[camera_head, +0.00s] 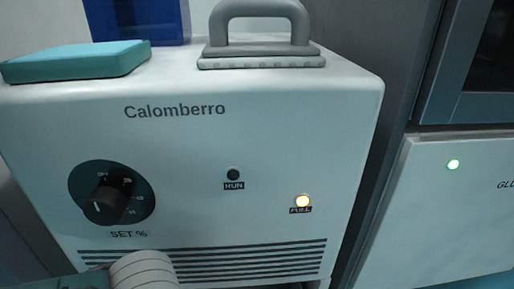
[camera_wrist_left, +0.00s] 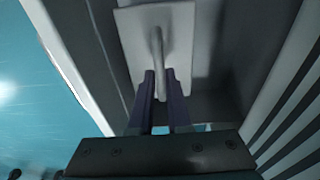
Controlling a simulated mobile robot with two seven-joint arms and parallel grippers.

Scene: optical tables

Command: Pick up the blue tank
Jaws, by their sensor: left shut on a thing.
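A dark blue box-like thing (camera_head: 138,20) shows at the top left of the head view, behind the top of the white machine. Its upper part is cut off, and I cannot tell whether it is the blue tank. In the left wrist view my left gripper (camera_wrist_left: 160,82) is shut on a grey bar handle (camera_wrist_left: 158,50). The handle stands on a pale grey plate (camera_wrist_left: 181,35). What the plate belongs to is not clear. In the head view only part of my left arm shows at the bottom left. My right gripper is not in view.
A teal slab (camera_head: 75,62) and a grey handle (camera_head: 260,15) are on top. Another cabinet (camera_head: 440,215) stands close at right.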

